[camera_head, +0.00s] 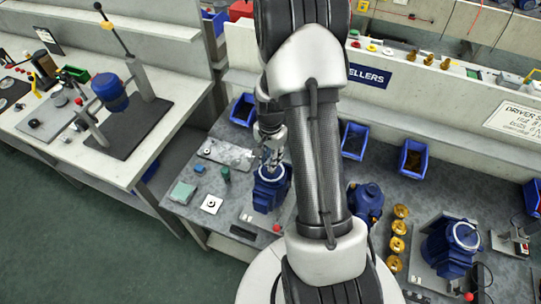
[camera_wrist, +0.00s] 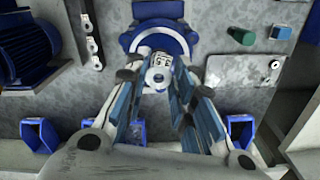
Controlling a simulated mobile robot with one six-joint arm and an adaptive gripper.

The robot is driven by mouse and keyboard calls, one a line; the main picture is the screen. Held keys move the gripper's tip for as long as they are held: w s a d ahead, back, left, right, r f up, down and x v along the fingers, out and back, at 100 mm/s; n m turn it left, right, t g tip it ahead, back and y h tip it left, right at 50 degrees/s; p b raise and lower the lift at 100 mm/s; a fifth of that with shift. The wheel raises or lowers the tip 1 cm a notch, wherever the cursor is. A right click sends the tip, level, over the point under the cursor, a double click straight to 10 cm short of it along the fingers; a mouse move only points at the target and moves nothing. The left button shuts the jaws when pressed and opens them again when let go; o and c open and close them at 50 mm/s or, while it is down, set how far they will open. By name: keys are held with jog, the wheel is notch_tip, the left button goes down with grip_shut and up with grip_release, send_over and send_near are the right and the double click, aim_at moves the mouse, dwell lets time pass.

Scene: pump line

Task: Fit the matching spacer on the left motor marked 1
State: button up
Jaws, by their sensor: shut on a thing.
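The left motor (camera_head: 268,192) is blue with a pale ring on its upward face. It stands on the grey bench, and the wrist view shows it at top centre (camera_wrist: 160,38). My gripper (camera_head: 271,150) points down just above this motor. In the wrist view its fingers (camera_wrist: 158,75) are closed around a small pale round piece (camera_wrist: 159,72), taken to be the spacer. The piece lines up with the motor's face; whether it touches the shaft is hidden. The mark 1 cannot be read. A second blue motor (camera_head: 450,245) stands at the right.
Another dark blue motor or pump (camera_head: 367,201) stands right of my arm, beside brass parts (camera_head: 398,228). Blue bins (camera_head: 354,141) line the bench's back. My arm hides the bench's middle.

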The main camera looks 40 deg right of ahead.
jog(key=shift+f+b, duration=0.95)
jog(key=shift+f, duration=0.55)
jog(key=shift+f, duration=0.1)
jog(key=o, duration=0.8)
jog(key=o, duration=0.5)
jog(key=shift+o, duration=0.2)
jog(key=o, duration=0.6)
jog(key=shift+r+p, duration=2.9)
jog(key=shift+r, duration=1.6)
